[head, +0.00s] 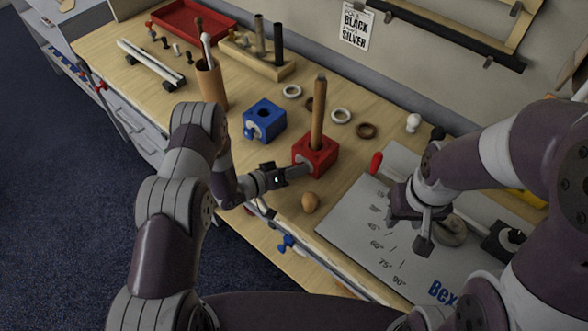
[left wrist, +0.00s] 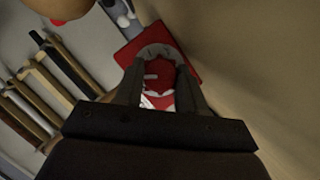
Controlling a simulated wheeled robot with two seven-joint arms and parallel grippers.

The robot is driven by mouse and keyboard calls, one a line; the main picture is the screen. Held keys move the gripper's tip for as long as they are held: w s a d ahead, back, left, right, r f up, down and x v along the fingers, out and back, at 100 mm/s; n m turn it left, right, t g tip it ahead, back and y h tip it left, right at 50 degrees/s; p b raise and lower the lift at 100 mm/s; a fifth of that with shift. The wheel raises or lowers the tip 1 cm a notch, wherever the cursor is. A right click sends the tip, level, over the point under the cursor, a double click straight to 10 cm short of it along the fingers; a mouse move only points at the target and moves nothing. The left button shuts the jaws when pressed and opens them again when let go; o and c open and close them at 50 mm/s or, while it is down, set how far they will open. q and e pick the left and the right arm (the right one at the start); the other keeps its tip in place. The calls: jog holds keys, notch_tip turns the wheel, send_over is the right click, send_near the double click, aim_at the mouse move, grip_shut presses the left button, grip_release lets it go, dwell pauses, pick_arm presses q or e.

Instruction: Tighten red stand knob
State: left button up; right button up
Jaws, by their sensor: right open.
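The red stand (head: 316,155) is a red block with an upright wooden post (head: 318,105), on the table. My left gripper (head: 304,171) reaches its front left side, and its fingers hide the knob in the head view. In the left wrist view the red stand (left wrist: 192,76) lies ahead and the red knob (left wrist: 160,74) sits between the two fingertips, with a grey round part around it. I cannot tell whether the fingers press on the knob. My right gripper (head: 424,228) is open and empty above the grey angle board.
A blue stand (head: 264,120) with a hole stands left of the red one. Several rings (head: 341,116) lie behind. The grey board (head: 362,222) and a red handle (head: 376,163) are to the right.

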pick_arm(q)
jog(key=shift+m, duration=0.3)
jog(key=shift+m+y+b, duration=0.35)
jog(key=shift+m+y, duration=0.15)
jog(key=shift+m, duration=0.2)
jog(key=shift+d+m+t+y+b, duration=0.15)
jog(key=shift+m+t+y+b, duration=0.5)
jog(key=shift+m+y, duration=0.4)
jog(key=m+y+b, duration=0.1)
jog(key=m+b, duration=0.1)
jog(key=shift+s+m+t, duration=0.1)
jog(key=shift+m+t, duration=0.25)
jog(key=shift+d+m+t+y+b, duration=0.1)
jog(key=shift+m+t+y+b, duration=0.45)
jog(key=shift+m+b, duration=0.3)
jog(key=shift+r, duration=0.15)
jog(key=o, duration=0.8)
jog(key=shift+s, duration=0.1)
